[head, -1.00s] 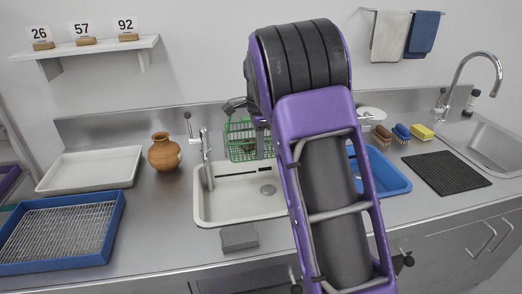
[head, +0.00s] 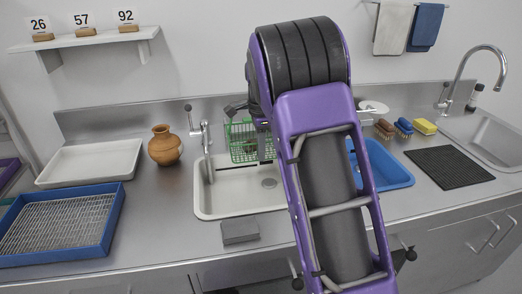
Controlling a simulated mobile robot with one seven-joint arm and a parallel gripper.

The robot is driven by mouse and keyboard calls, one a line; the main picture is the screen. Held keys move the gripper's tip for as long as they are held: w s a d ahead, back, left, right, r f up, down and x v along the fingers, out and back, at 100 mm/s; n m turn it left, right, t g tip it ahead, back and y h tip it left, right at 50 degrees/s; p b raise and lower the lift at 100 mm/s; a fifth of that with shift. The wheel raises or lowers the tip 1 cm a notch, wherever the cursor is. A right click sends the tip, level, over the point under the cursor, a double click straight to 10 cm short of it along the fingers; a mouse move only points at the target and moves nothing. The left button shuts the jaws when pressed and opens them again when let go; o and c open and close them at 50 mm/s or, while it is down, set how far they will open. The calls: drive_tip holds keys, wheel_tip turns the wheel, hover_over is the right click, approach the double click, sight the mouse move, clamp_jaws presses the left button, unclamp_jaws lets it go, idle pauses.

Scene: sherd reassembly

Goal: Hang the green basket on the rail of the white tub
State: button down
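The green wire basket (head: 240,140) is upright at the back edge of the white tub (head: 215,208), partly hidden behind my arm. The tub is set in the steel counter and looks empty, with a drain in its floor. I cannot tell whether the basket touches the tub's rail, and the rail itself is not clear. My gripper (head: 262,140) is at the basket's right side, mostly hidden by my purple arm. Its fingers are too small and covered to show whether they hold the basket.
A tap (head: 207,150) stands at the tub's left back, near the basket. A clay jar (head: 165,146) is further left. A blue tub (head: 392,176) is to the right behind my arm. A grey block (head: 240,232) lies in front of the white tub.

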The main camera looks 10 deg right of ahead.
drive_tip(key=c, duration=1)
unclamp_jaws()
drive_tip(key=shift+o, duration=0.2)
drive_tip(key=shift+r, duration=0.1)
